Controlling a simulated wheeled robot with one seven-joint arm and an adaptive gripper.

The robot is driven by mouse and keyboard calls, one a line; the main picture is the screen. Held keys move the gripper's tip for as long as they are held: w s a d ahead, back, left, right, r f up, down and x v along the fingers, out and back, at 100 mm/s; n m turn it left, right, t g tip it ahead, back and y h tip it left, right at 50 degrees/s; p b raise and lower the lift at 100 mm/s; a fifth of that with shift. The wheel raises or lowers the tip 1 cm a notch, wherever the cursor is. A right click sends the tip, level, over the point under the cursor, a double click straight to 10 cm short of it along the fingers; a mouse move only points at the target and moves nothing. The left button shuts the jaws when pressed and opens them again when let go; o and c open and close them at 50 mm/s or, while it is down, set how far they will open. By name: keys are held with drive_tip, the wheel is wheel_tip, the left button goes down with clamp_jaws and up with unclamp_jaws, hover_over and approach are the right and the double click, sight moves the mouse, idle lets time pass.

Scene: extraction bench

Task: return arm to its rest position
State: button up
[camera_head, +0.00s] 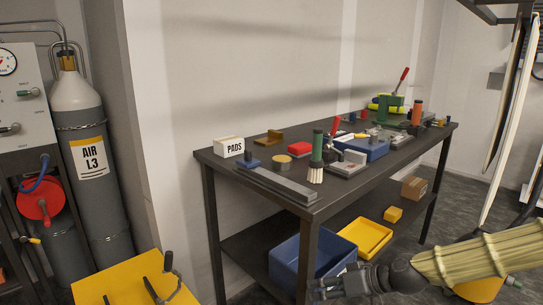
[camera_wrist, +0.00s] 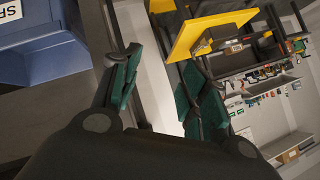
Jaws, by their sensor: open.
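My arm (camera_head: 465,260), in a pale yellow ribbed sleeve, reaches in from the lower right in the head view. My gripper (camera_head: 328,288) is at its left end, low and in front of the bench's lower shelf, overlapping the blue bin in the picture. In the wrist view my gripper (camera_wrist: 158,75) has its two green-padded fingers spread wide apart, with nothing between them. The blue bin (camera_head: 285,262) stands on the lower shelf. A blue bin with a partly cut-off white label also shows at the upper left of the wrist view (camera_wrist: 45,60).
The dark bench (camera_head: 200,156) carries a PADS box (camera_head: 229,147), a blue tray (camera_head: 365,150) and several tools. A yellow tray (camera_head: 365,238) sits beside the blue bin. A gas cylinder (camera_head: 80,125) and a yellow panel (camera_head: 110,288) are at left. Floor shows at right.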

drive_tip(key=s+d+f+m+g+h, duration=0.1)
drive_tip(key=s+f+m+g+h, duration=0.15)
drive_tip(key=s+f, duration=1.1)
drive_tip(key=s+d+f+m+g+h, duration=0.2)
drive_tip(key=s+f+h, duration=0.2)
drive_tip(key=s+f, duration=0.95)
drive_tip(key=s+d+f+h, duration=0.3)
drive_tip(key=s+d+f, duration=0.3)
drive_tip(key=s+f, duration=0.1)
wheel_tip(320, 180, up, 14)
drive_tip(key=p, duration=1.3)
drive_tip(key=shift+s+m+p, duration=0.15)
drive_tip(key=shift+m+p, duration=0.2)
